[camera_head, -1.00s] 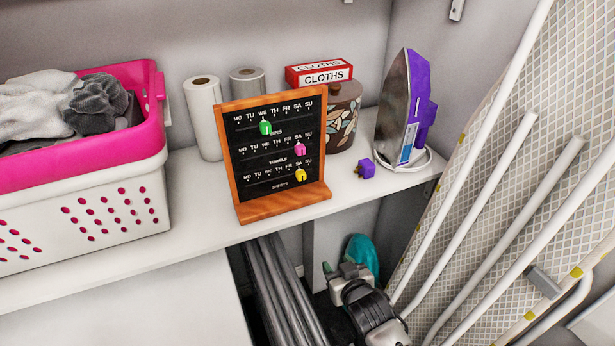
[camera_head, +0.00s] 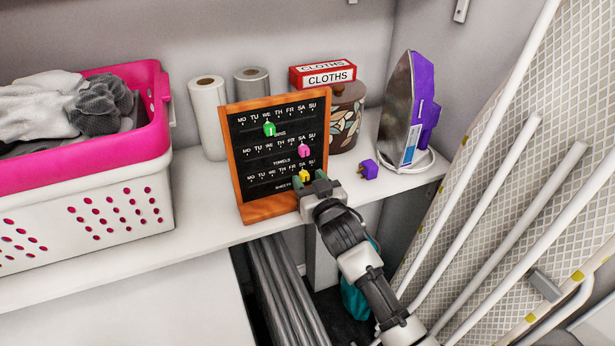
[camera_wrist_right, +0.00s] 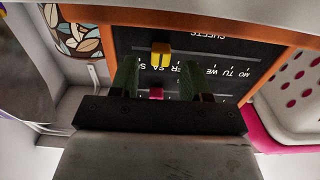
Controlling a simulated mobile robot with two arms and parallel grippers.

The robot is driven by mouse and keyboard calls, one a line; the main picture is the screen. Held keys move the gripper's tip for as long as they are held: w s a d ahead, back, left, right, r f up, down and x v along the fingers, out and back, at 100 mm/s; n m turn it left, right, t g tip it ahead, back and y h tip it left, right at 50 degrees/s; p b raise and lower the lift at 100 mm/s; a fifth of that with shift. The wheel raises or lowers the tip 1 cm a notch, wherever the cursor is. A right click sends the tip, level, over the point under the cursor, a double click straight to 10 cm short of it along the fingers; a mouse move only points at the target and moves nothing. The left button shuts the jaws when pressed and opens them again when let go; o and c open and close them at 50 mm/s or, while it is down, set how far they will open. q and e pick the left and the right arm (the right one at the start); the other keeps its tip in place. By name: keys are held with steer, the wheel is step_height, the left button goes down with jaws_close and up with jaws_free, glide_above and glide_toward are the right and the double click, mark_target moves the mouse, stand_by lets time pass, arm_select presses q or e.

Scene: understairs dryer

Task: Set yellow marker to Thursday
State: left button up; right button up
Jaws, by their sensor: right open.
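The day board (camera_head: 278,160) is a black panel in an orange wooden frame standing on the white shelf. The yellow marker (camera_head: 304,175) is in its bottom row, labelled sheets, near Saturday; Thursday lies to its left. In the right wrist view the board appears upside down and the yellow marker (camera_wrist_right: 160,55) shows between and just beyond my fingertips. My right gripper (camera_head: 310,180) is open and empty in front of the board's lower right. In the wrist view its two fingers (camera_wrist_right: 157,75) stand apart on either side of the marker. My left gripper is out of view.
A green marker (camera_head: 269,129) is in the top row and a pink marker (camera_head: 304,150) in the middle row. A pink and white laundry basket (camera_head: 80,215) stands left. Paper rolls, a patterned pot (camera_head: 346,120) and an iron (camera_head: 408,108) stand behind and right.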

steer(key=shift+w+a, duration=0.25)
steer(key=shift+w, duration=0.35)
jaws_close()
